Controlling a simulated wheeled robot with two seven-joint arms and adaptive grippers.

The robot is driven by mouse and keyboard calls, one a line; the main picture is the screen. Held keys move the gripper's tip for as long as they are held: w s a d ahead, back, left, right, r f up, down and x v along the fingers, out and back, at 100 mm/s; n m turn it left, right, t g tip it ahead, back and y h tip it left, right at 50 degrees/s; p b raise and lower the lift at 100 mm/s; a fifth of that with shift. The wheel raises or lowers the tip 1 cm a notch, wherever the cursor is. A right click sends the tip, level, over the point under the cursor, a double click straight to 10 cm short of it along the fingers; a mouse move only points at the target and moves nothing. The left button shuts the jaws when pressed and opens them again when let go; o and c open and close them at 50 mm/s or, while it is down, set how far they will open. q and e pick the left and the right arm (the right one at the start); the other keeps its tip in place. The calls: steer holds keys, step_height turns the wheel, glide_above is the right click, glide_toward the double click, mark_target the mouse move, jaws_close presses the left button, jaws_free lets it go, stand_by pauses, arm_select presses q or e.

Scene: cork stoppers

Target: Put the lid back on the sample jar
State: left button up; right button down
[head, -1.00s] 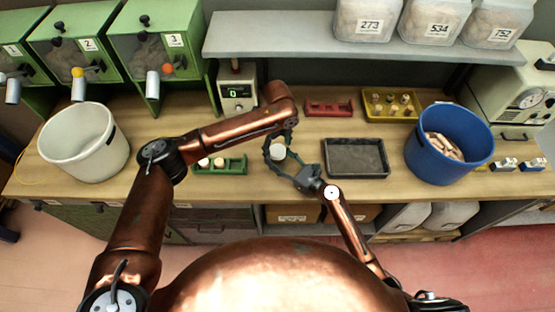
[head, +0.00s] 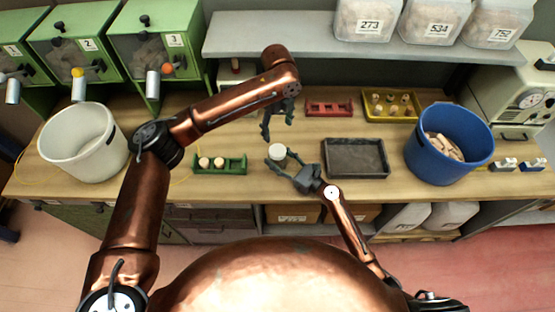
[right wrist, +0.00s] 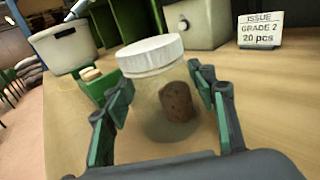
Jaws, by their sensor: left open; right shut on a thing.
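The clear sample jar (right wrist: 168,105) stands on the bench with a brown cork (right wrist: 178,101) inside. The white lid (right wrist: 150,55) sits on top of the jar's mouth; it also shows in the head view (head: 277,151). I cannot tell how tightly it is seated. My right gripper (head: 281,165) is shut on the jar, one finger on either side, as the right wrist view (right wrist: 163,100) shows. My left gripper (head: 278,122) is open and empty, behind the jar and apart from the lid.
A green rack (head: 220,169) with corks is left of the jar, a dark tray (head: 356,173) right. A red rack (head: 329,108) and yellow tray (head: 372,116) are behind. A white bucket (head: 84,150) and blue bucket (head: 447,160) stand farther out. A sign (right wrist: 259,30) stands behind.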

steer(key=shift+f, duration=0.1)
steer(key=c, duration=0.8)
jaws_free()
steer(key=v, duration=1.2)
steer(key=shift+s, duration=0.1)
